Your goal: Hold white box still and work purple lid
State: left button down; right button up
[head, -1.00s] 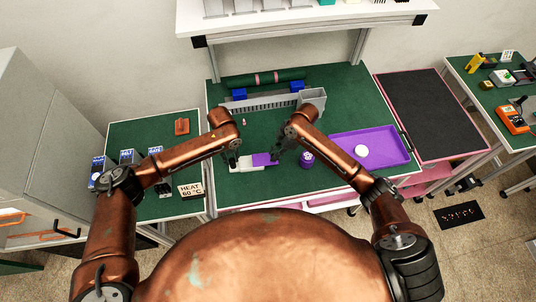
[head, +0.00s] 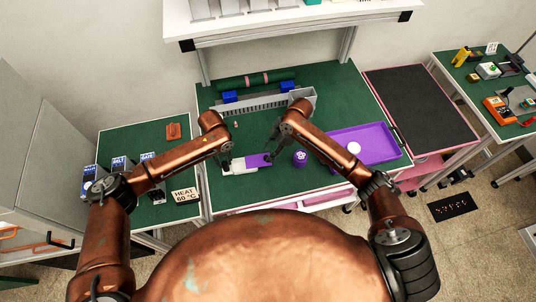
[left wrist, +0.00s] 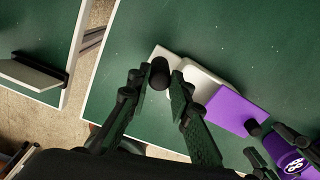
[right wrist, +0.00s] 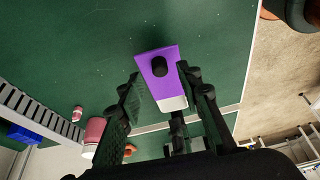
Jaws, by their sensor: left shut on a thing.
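The white box (head: 238,168) lies on the green bench with the purple lid (head: 258,160) at its right end. In the left wrist view the white box (left wrist: 203,83) carries a black knob (left wrist: 159,72), with the purple lid (left wrist: 238,110) beside it. My left gripper (head: 227,163) is shut on the white box at its knob. My right gripper (head: 269,154) is open just right of the lid. In the right wrist view the lid (right wrist: 157,78), with its own black knob, lies ahead of and partly between the spread fingers; I cannot tell whether they touch it.
A purple round container (head: 300,158) stands close to the right of the lid. A purple tray (head: 385,155) with a white round piece lies farther right. A grey slotted rail (head: 262,103) and blue blocks sit behind. The bench's front edge is near.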

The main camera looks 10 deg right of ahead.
jog(key=v, duration=0.9)
jog(key=shift+r, duration=0.25)
pick_arm(q)
jog(key=c, duration=1.7)
grip_release()
jog(key=shift+r, duration=0.1)
